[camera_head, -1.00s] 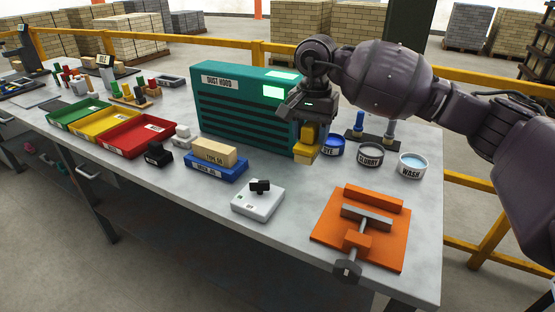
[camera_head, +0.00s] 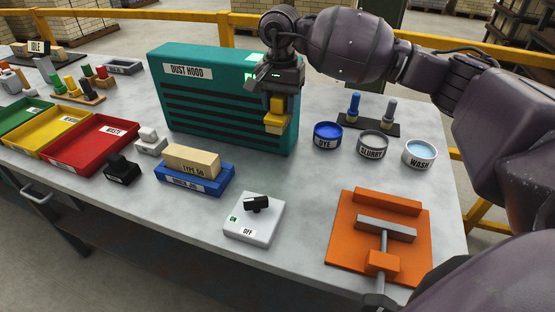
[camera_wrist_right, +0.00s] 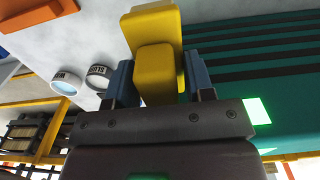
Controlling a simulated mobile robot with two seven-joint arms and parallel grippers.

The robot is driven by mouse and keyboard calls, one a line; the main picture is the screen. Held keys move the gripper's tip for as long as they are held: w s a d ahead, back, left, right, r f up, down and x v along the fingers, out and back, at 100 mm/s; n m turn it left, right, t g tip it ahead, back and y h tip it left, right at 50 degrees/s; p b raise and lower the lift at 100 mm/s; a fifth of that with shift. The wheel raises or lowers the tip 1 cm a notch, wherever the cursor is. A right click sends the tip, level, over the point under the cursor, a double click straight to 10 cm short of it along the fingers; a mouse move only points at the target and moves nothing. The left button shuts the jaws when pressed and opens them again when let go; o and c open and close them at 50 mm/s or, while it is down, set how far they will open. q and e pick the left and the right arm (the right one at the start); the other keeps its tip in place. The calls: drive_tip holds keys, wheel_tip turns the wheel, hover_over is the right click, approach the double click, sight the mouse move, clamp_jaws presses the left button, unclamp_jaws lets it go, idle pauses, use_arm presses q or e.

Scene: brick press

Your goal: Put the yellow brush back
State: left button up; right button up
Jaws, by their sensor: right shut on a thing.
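The yellow brush (camera_head: 276,119) is upright in my right gripper (camera_head: 276,96), in front of the right end of the green dust hood (camera_head: 225,115). The jaws are shut on its yellow handle; its lower end is a paler yellow block that looks clear of the table. In the right wrist view the brush (camera_wrist_right: 153,45) sits between the two blue-grey fingers (camera_wrist_right: 158,85). A wooden rack (camera_head: 85,98) with green, yellow and red upright pieces stands at the far left; I cannot tell whether it has an empty place. My left gripper is out of view.
Trays, a brick on a blue base (camera_head: 194,181), a switch box (camera_head: 254,220) and an orange press (camera_head: 340,240) fill the front.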

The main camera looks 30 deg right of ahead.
wheel_tip(320, 180, down, 13)
drive_tip(key=shift+r, duration=0.2)
drive_tip(key=shift+f+b, duration=0.3)
drive_tip(key=shift+f, duration=1.7)
drive_tip(key=shift+f, duration=0.2)
drive_tip(key=o, duration=0.8)
drive_tip(key=shift+o, duration=0.2)
drive_tip(key=shift+r, duration=0.1)
